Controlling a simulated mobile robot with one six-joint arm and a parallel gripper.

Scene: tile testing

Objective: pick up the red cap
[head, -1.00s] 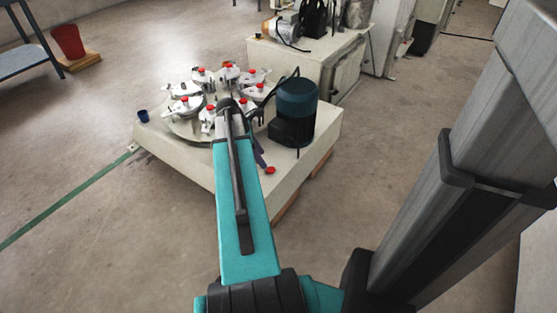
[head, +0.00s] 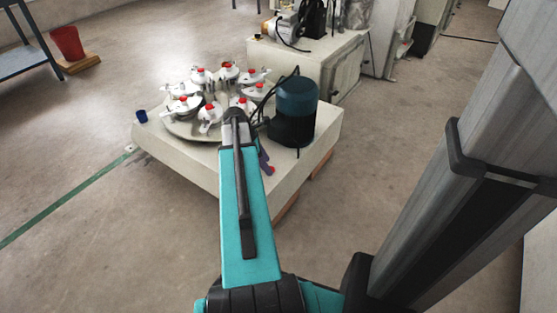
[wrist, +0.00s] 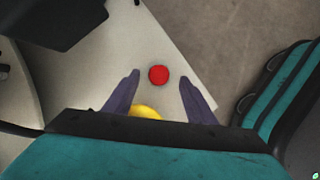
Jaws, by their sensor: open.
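A round red cap (wrist: 158,75) lies on the pale tabletop in the wrist view. My gripper (wrist: 160,93) is open and empty, with one purple-grey finger on each side of the line to the cap. The cap appears just beyond the fingertips, roughly centred between them, and no finger visibly touches it. In the head view, my gripper (head: 265,160) is low over the near right part of the machine's table, partly hidden by my arm.
A yellow round thing (wrist: 145,112) shows between the finger bases, partly hidden by my gripper body. A dark blue-black motor (head: 294,112) stands close by on the table (head: 185,165). Several clamps with red knobs sit on a turntable. A blue cup (head: 141,116) stands at the left corner.

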